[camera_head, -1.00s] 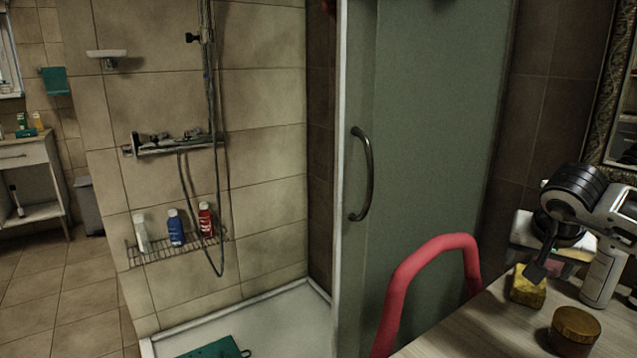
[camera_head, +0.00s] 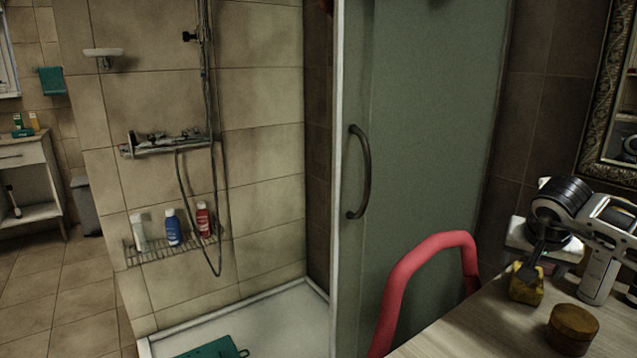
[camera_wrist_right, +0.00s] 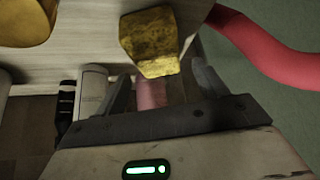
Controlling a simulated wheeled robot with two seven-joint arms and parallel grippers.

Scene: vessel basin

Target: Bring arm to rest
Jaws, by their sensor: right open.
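My right arm comes in from the right in the head view, and its gripper (camera_head: 535,262) is over the counter by a yellow sponge (camera_head: 527,286). In the right wrist view the two fingers of the right gripper (camera_wrist_right: 165,90) are spread apart. The sponge (camera_wrist_right: 150,42) shows just beyond the fingertips, not between them. A pinkish thing (camera_wrist_right: 152,94) shows between the fingers; I cannot tell its distance, but nothing looks gripped. My left gripper is not in view.
The wooden counter (camera_head: 480,325) holds a round brown container (camera_head: 573,325) and a white bottle (camera_head: 597,278) close to my right arm. A red curved rail (camera_head: 412,265) rises at the counter's left. The glass shower door (camera_head: 430,150) stands behind. Floor is open at far left.

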